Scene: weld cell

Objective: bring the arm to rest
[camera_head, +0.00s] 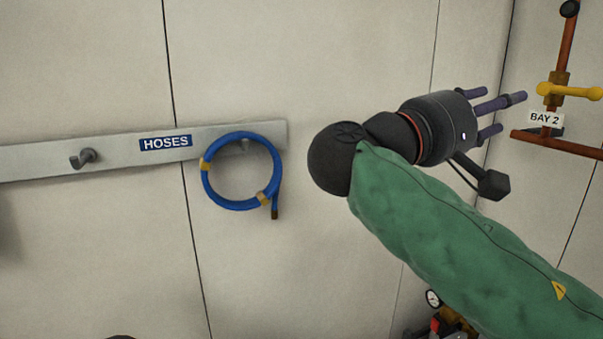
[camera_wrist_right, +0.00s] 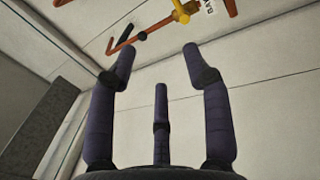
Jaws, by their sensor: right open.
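My right arm, in a green sleeve (camera_head: 450,240), reaches up from the lower right in the head view. Its right gripper (camera_head: 500,105) points right, with its purple-grey fingers spread and nothing between them. In the right wrist view the right gripper (camera_wrist_right: 160,75) shows three fingers standing apart and empty, with wall and pipes beyond. My left gripper is in neither view.
A blue hose coil (camera_head: 243,203) hangs on the grey hook rail (camera_head: 60,161) labelled HOSES, left of my right wrist. A bare hook (camera_head: 84,158) is further left. Copper pipe (camera_head: 565,50) with a yellow valve handle (camera_head: 570,91) and BAY 2 sign (camera_head: 545,118) is right of the fingers. A gauge (camera_head: 433,298) sits below.

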